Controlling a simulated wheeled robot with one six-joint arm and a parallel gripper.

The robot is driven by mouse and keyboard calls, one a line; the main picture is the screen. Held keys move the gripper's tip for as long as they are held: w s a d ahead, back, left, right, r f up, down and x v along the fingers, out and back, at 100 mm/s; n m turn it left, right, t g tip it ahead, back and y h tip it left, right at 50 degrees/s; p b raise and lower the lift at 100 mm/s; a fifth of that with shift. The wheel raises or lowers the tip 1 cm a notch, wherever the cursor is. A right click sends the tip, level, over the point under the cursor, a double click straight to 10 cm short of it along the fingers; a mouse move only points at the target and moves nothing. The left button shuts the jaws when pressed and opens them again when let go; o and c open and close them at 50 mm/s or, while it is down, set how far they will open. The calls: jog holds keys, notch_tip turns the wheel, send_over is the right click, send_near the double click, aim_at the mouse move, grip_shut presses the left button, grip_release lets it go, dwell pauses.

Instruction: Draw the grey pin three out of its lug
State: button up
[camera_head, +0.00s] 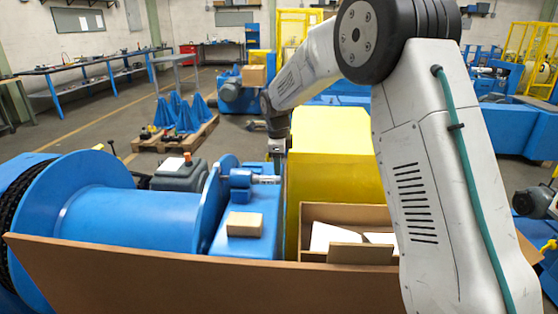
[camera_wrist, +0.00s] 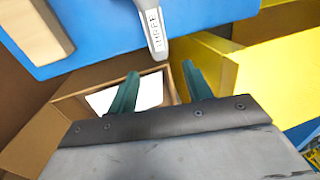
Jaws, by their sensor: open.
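The grey pin three (camera_head: 265,179) sticks out to the right from a blue lug (camera_head: 240,180) on the blue housing. In the wrist view the pin (camera_wrist: 155,30) is a light grey bar with dark lettering that reads like THREE. Its free end points toward my gripper (camera_wrist: 161,72). My gripper is open and empty, its two teal fingers apart, with the pin's end just beyond and between the fingertips. In the head view my gripper (camera_head: 278,150) hangs just above the pin. The lug's hole is hidden.
A wooden block (camera_head: 244,224) lies on the blue housing (camera_head: 250,248). A yellow cabinet (camera_head: 335,150) stands close behind and right. A large blue drum (camera_head: 130,220) is at left, a brown panel (camera_head: 150,275) in front.

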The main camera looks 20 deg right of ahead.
aim_at(279, 178)
jog(key=f, duration=0.2)
jog(key=w+f, duration=0.1)
jog(key=f, duration=0.4)
jog(key=shift+w+d, duration=0.15)
jog(key=shift+d, duration=0.15)
jog(key=shift+d, duration=0.1)
grip_shut()
